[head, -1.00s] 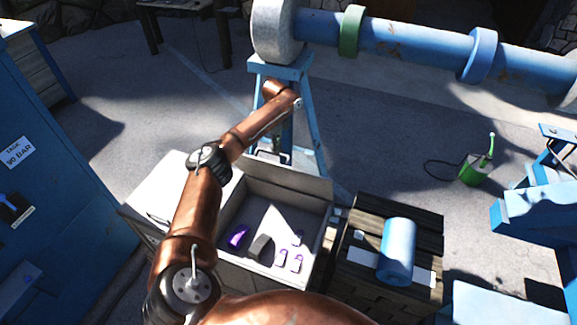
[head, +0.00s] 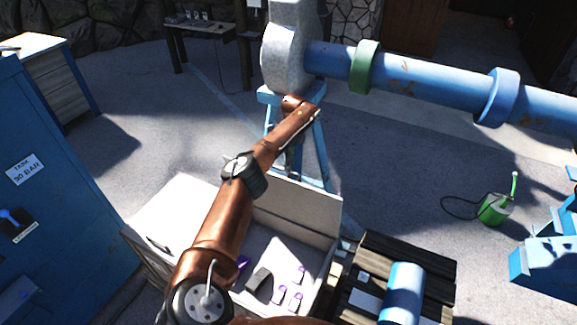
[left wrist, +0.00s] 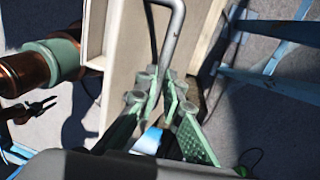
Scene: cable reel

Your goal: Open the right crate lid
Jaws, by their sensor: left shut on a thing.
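The crate (head: 147,262) stands low in front of me in the head view. Its right lid (head: 297,207) stands raised at the back of the open right compartment. Several small purple and grey items (head: 258,279) lie inside. The left lid (head: 172,217) is down, with a dark handle. My left arm reaches across the crate, and my left gripper (head: 292,160) is at the lid's far side, partly hidden. In the left wrist view its green fingers (left wrist: 160,108) are shut on the grey bar handle (left wrist: 172,42), beside the pale lid panel (left wrist: 130,60). My right gripper is out of view.
A dark slatted crate (head: 440,262) with a blue cylinder (head: 403,292) stands close on the right. A blue trestle (head: 322,150) under the reel shaft (head: 430,82) is just beyond my gripper. A blue cabinet (head: 60,200) stands left.

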